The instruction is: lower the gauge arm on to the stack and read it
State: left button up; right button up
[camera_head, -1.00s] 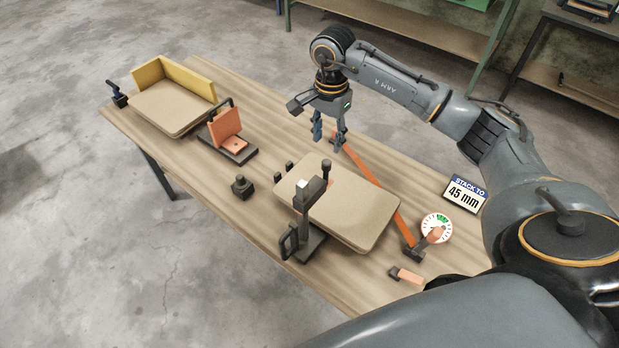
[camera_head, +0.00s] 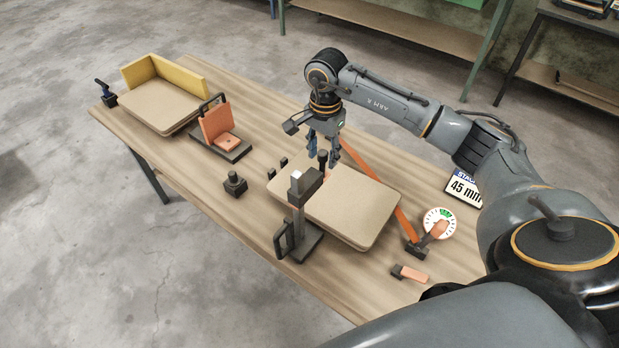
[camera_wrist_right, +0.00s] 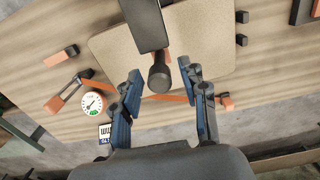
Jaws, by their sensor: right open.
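My right gripper (camera_head: 322,158) is open, with its fingers close around a black knob (camera_head: 323,160) on a dark clamp-like post (camera_head: 298,215). The right wrist view shows the knob (camera_wrist_right: 159,78) between the two spread fingers. The tan stack of boards (camera_head: 350,210) lies flat beneath. The dial's exact reading is too small to tell. My left gripper is not in view.
A sign (camera_head: 465,187) reading 45 mm is partly behind my right arm. At the left are a board with a yellow fence (camera_head: 165,75) and an orange upright fixture (camera_head: 217,125). A small black block (camera_head: 235,184) stands left of the stack. An orange-handled piece (camera_head: 411,274) lies at front right.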

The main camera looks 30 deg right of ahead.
grip_shut()
jog(key=shift+f, duration=0.1)
jog(key=shift+f+b, duration=4.95)
jog(key=shift+f, duration=0.95)
jog(key=shift+r, duration=0.15)
